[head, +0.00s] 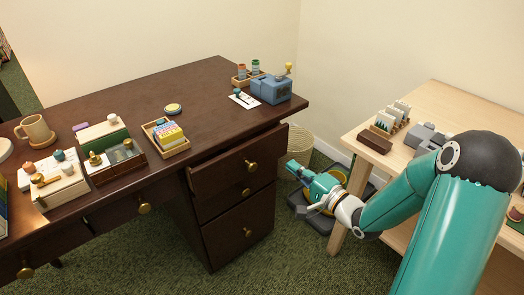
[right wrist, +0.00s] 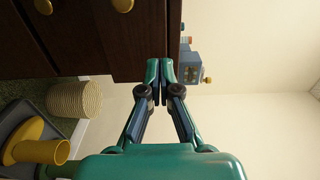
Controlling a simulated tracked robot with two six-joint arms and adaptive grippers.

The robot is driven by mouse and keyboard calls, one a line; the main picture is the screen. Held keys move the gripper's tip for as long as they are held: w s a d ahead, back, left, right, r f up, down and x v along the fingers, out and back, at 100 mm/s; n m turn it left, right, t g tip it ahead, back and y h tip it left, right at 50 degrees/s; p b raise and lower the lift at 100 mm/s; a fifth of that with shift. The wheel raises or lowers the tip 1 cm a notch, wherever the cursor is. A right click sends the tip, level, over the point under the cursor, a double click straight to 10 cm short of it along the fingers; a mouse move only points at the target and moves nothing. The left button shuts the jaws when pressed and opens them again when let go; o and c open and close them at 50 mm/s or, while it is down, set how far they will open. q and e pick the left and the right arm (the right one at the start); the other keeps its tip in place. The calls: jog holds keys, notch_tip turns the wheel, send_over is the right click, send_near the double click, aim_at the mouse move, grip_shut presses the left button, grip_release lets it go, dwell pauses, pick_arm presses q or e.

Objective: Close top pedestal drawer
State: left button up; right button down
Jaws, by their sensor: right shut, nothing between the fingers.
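The dark wood desk has a pedestal with several drawers on its right side. The top pedestal drawer (head: 222,176) stands partly pulled out, with a gap showing under the desktop and a round brass knob (head: 251,165) on its front. My right gripper (head: 292,166) is shut and empty, just right of the drawer's front in the head view. In the right wrist view its closed fingertips (right wrist: 159,68) are near the edge of the dark wood front (right wrist: 90,40); I cannot tell whether they touch it. My left gripper is not in view.
Below are more pedestal drawers with knobs (head: 248,232). A wicker basket (head: 299,139) stands behind my right gripper. A light wood table (head: 458,102) with small items is at the right. Boxes, a mug (head: 35,130) and a blue device (head: 271,89) stand on the desktop (head: 150,90).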

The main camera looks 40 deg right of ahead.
aim_at(261, 142)
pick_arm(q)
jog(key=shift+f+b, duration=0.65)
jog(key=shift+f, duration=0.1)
pick_arm(e)
jog(key=w, duration=0.7)
jog(key=w+a, duration=0.1)
jog(key=w, duration=0.3)
jog(key=shift+w+f, duration=0.1)
jog(key=shift+w, duration=0.25)
jog(key=shift+d, duration=0.15)
